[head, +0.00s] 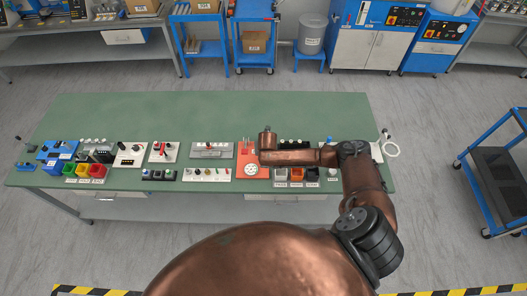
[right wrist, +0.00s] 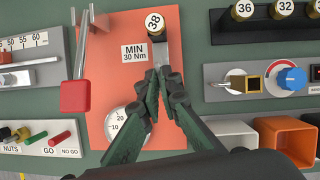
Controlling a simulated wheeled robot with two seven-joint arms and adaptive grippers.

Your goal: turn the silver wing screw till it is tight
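No part I can surely name as the wing screw shows. My left gripper is not in view.
The board also carries a red-ended lever (right wrist: 74,96), a white dial (right wrist: 122,120) and a MIN 30 Nm label (right wrist: 134,52). To its right are a brass padlock-like block (right wrist: 243,83), a blue knob (right wrist: 292,78) and an orange bin (right wrist: 288,138). The green bench (head: 200,110) is clear behind.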

